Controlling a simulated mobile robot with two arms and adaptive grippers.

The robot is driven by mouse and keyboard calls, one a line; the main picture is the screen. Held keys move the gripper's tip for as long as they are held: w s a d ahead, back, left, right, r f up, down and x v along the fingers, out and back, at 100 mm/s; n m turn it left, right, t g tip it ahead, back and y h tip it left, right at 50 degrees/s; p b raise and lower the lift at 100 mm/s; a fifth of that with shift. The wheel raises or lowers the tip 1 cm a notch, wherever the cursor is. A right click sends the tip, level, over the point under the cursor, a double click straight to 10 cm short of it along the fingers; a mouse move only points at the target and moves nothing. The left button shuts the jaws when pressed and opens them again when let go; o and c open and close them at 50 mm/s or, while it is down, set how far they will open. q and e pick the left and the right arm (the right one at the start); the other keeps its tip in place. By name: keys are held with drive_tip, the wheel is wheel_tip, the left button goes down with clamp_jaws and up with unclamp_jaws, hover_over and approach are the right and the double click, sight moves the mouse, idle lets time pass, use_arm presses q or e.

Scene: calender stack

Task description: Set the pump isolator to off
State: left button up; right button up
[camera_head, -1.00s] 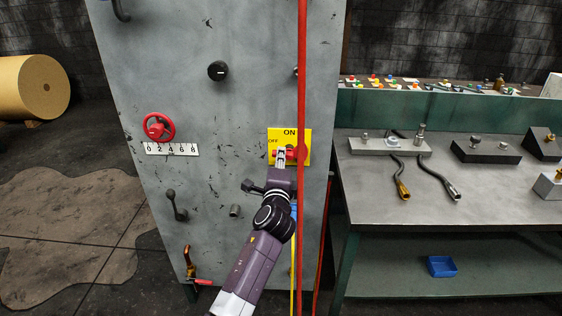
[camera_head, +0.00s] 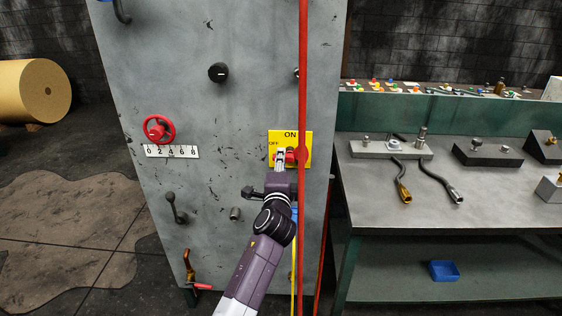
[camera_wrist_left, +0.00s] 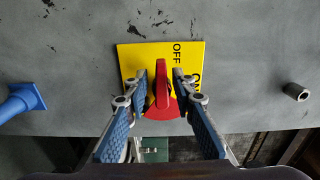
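The pump isolator is a yellow plate (camera_head: 275,134) marked ON at the top and OFF at the upper left, with a red handle (camera_head: 291,155) on the grey panel. The handle lies about level, its narrow end to the left, on the OFF side. In the left wrist view, the plate (camera_wrist_left: 130,58) appears turned and the red handle (camera_wrist_left: 162,92) points up the picture. My left gripper (camera_head: 280,155) is at the handle; in the wrist view its two fingers (camera_wrist_left: 161,76) straddle it, with small gaps visible. My right gripper is not in view.
A red vertical pipe (camera_head: 303,80) passes in front of the plate's right part. The panel also bears a red handwheel (camera_head: 159,129), a black knob (camera_head: 218,72) and a lever (camera_head: 175,207). A workbench (camera_head: 380,175) with fittings stands to the right.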

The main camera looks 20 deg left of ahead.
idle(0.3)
use_arm(q)
drive_tip(key=v, duration=1.2)
drive_tip(key=shift+r, duration=0.1)
drive_tip(key=s+d+f+n+g+h, duration=0.1)
drive_tip(key=s+f+g, duration=0.1)
drive_tip(key=f, duration=0.9)
drive_tip(key=s+d+f+g+h, duration=0.2)
drive_tip(key=f, duration=0.9)
drive_tip(key=s+d+f+n+g+h, duration=0.1)
drive_tip(key=s+f+g, duration=0.1)
drive_tip(key=f, duration=0.8)
drive_tip(key=s+f+n+g+h, duration=0.1)
drive_tip(key=s+f+n+g, duration=0.1)
drive_tip(key=s+f, duration=0.7)
drive_tip(key=s+f+n+g, duration=0.1)
drive_tip(key=s+f+g, duration=0.1)
drive_tip(key=s+f, duration=0.65)
drive_tip(key=s+a+f+n+g, duration=0.2)
drive_tip(key=s+f, duration=0.4)
drive_tip(key=s, duration=0.5)
drive_tip(key=s+a+f+n+g, duration=0.2)
drive_tip(key=s+f, duration=0.4)
drive_tip(key=s, duration=0.4)
drive_tip(key=s+a+f+n+g, duration=0.2)
drive_tip(key=s+f, duration=0.4)
drive_tip(key=s, duration=0.5)
drive_tip(key=shift+s+a+f+n, duration=0.1)
drive_tip(key=shift+s+n, duration=0.3)
drive_tip(key=shift+n, duration=0.2)
